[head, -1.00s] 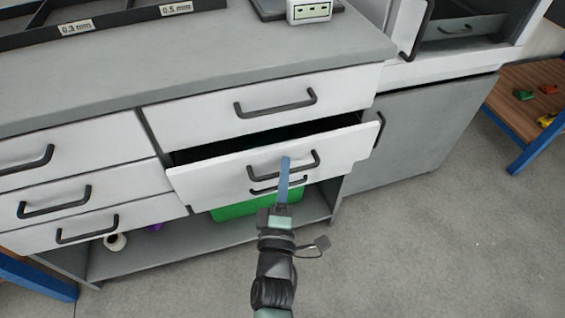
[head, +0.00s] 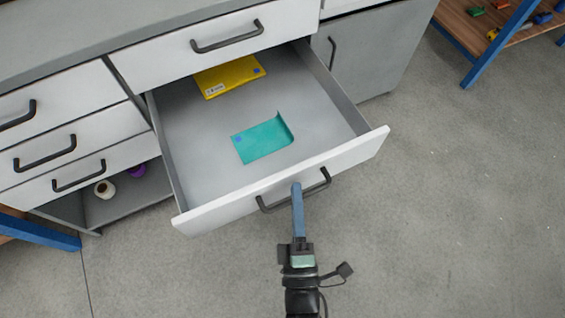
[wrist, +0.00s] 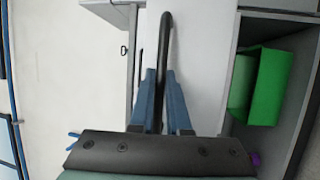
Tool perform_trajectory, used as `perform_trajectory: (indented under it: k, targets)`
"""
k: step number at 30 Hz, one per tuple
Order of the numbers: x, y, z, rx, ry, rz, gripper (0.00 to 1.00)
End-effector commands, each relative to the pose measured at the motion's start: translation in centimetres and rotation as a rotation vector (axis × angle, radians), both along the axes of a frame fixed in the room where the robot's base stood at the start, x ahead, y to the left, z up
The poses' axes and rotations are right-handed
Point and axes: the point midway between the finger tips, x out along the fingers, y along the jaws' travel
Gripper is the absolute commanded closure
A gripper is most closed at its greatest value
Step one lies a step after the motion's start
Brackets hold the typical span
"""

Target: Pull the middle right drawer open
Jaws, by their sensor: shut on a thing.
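The middle right drawer (head: 345,157) stands far out from the cabinet in the head view, its grey inside showing. A yellow packet (head: 229,76) lies toward its back and a teal packet (head: 262,139) lies near its middle. My gripper (head: 297,190) is at the black bar handle (head: 272,203) on the drawer front. In the wrist view its two blue fingers (wrist: 161,85) are shut on the handle (wrist: 165,40), one on each side of the bar. The lower drawer on the right is hidden under the open one.
The closed top right drawer (head: 185,50) is above. Closed drawers (head: 45,150) stand at the left. A green bin (wrist: 268,85) shows in the wrist view. The floor (head: 440,220) in front and to the right is clear. A blue-legged bench (head: 480,60) stands at upper right.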

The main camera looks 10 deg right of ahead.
Motion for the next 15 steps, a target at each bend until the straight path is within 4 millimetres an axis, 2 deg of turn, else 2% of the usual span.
perform_trajectory:
  k: [1, 6, 15]
  targets:
    - [-0.9, -0.2, 0.1, 0.0, 0.003, 0.001, 1.0]
    - [-3.0, -0.9, 0.0, -0.001, 0.002, 0.001, 1.0]
    - [-4.2, -1.3, 0.0, 0.001, 0.0, 0.001, 1.0]
